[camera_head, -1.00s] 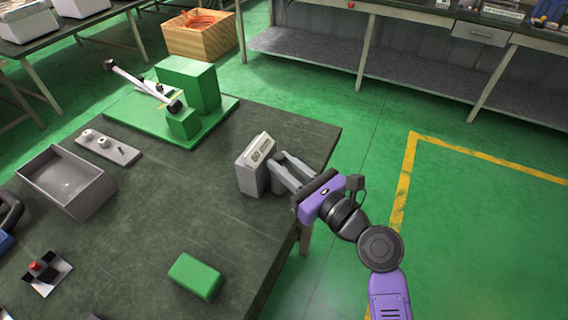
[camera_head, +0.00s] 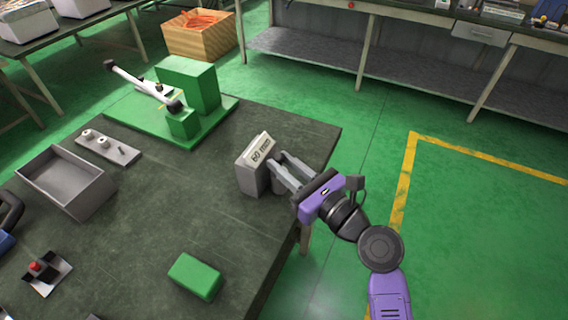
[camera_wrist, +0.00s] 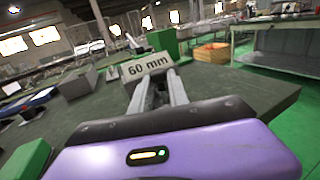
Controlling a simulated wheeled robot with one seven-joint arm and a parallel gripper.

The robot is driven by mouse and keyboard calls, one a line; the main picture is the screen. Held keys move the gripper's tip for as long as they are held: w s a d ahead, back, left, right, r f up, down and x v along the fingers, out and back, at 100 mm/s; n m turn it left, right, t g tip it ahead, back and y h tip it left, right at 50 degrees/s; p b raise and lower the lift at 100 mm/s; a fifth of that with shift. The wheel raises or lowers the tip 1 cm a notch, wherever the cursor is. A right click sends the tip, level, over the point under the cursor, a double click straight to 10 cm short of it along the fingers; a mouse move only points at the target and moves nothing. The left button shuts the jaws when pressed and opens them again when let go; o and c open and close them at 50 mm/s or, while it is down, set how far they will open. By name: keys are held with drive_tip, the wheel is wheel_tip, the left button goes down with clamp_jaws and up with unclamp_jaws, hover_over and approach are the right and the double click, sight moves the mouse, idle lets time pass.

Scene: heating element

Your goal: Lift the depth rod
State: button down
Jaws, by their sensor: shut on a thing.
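A light grey piece marked "60 mm" (camera_head: 261,150), which I take for the depth rod, is at the top of a grey block (camera_head: 248,178) near the table's right edge. Its label (camera_wrist: 151,66) faces me in the wrist view, beyond my fingers. My gripper (camera_head: 279,166) reaches in from the right and is shut on this piece. Its two grey fingers (camera_wrist: 158,79) also show in the wrist view. The rod's lower part and the exact contact are hidden.
A green fixture (camera_head: 200,85) with a tilted bar stands at the back of the dark table (camera_head: 165,215). A grey open box (camera_head: 75,180) is at left, a green block (camera_head: 195,276) in front. The table between them is mostly clear.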

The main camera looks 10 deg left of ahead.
wheel_tip(320, 180, up, 7)
drive_tip(key=p, duration=0.9)
drive_tip(key=shift+r, duration=0.1)
drive_tip(key=c, duration=1.3)
unclamp_jaws()
drive_tip(key=shift+r, duration=0.1)
drive_tip(key=shift+s, duration=0.1)
drive_tip(key=b+v, duration=0.1)
drive_tip(key=v, duration=0.6)
drive_tip(key=shift+s+d, duration=0.25)
drive_tip(key=shift+d, duration=0.05)
